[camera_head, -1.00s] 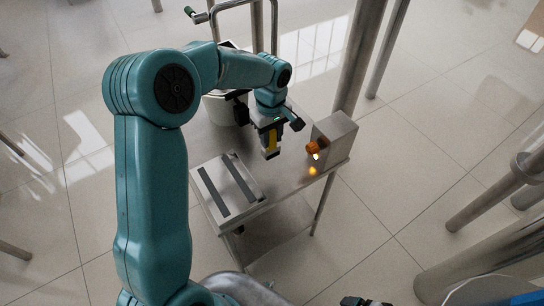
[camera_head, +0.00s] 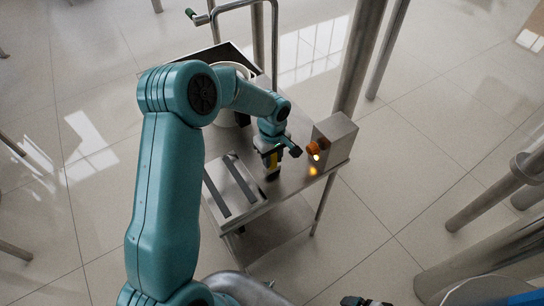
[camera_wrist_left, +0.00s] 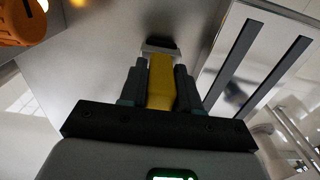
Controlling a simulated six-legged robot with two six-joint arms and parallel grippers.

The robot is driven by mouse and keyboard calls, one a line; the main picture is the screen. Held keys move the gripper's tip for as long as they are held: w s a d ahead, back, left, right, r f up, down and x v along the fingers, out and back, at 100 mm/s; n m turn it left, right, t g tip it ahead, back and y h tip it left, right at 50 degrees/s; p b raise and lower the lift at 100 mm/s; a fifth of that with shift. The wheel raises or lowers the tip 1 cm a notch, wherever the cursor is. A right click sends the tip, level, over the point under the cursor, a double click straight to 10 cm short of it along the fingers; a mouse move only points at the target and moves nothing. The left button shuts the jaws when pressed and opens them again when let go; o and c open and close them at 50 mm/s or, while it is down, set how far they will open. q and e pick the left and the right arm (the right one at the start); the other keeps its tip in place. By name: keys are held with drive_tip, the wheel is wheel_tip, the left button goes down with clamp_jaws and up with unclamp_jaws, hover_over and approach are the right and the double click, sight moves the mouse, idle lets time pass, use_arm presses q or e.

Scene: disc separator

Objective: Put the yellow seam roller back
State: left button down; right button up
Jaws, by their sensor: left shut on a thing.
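The yellow seam roller (camera_head: 274,160) is in my left gripper (camera_head: 271,165), above the steel table to the right of a metal block with two dark strips. In the left wrist view, the fingers of my left gripper (camera_wrist_left: 160,85) are shut on the yellow handle (camera_wrist_left: 161,75) from both sides. A grey and dark end (camera_wrist_left: 160,48) shows beyond the handle. I cannot tell whether that end touches the table.
The block with dark strips (camera_head: 224,190) lies on the steel table (camera_head: 300,122). A grey box (camera_head: 335,138) with an orange knob (camera_head: 313,148) stands at the table's right edge. A white bucket (camera_head: 243,72) stands behind my left arm. Metal posts rise around the table.

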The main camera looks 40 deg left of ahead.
use_arm(q)
drive_tip(key=c, duration=0.8)
unclamp_jaws()
drive_tip(key=shift+f, duration=0.1)
wheel_tip(320, 180, up, 12)
drive_tip(key=shift+f, duration=0.1)
drive_tip(key=shift+r, duration=0.3)
drive_tip(key=s+d+f+m, duration=0.1)
drive_tip(key=d+f, duration=0.1)
drive_tip(key=f, duration=0.2)
drive_tip(key=s+d+f+m+h, duration=0.1)
drive_tip(key=d+f+m, duration=0.1)
drive_tip(key=d+f, duration=0.1)
drive_tip(key=s+d+f+m+h, duration=0.1)
drive_tip(key=d+f, duration=0.2)
drive_tip(key=f, duration=0.2)
drive_tip(key=shift+s, duration=0.1)
drive_tip(key=s+d+f+m+h, duration=0.1)
drive_tip(key=s+d+f+m, duration=0.2)
drive_tip(key=s, duration=0.6)
drive_tip(key=s+d+f+m+h, duration=0.1)
drive_tip(key=s+d+f+m, duration=0.3)
drive_tip(key=s+d+f, duration=0.3)
wheel_tip(320, 180, down, 3)
drive_tip(key=shift+s+d+r+m, duration=0.1)
drive_tip(key=shift+s+d+m, duration=0.2)
drive_tip(key=shift+s, duration=0.65)
